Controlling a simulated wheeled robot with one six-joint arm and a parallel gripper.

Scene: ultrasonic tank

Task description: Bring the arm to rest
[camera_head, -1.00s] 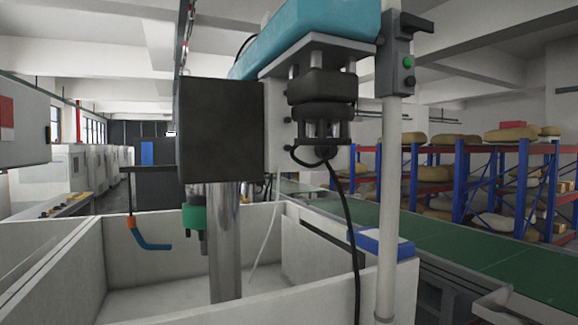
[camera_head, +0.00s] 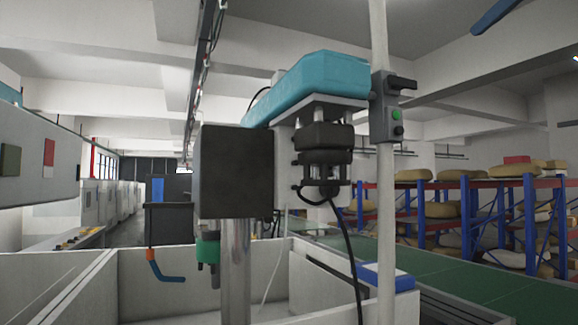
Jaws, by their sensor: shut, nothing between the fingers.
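No part of my gripper can be made out in the camera_head view, so its pose does not show. A dark blue bar-like piece (camera_head: 496,14) juts in at the top right edge; I cannot tell what it belongs to. A white open-topped tank (camera_head: 75,285) fills the lower left and centre, its bottom edge cut off by the frame. The inside of the tank is partly hidden by a steel column (camera_head: 236,275).
A machine with a teal cover (camera_head: 312,77) and dark box (camera_head: 236,170) stands over the tank. A pale upright pole (camera_head: 386,230) carries a switch box (camera_head: 386,108). A green conveyor (camera_head: 460,275) runs at right, before loaded racks (camera_head: 530,225). An orange-blue hooked lever (camera_head: 165,269) hangs left.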

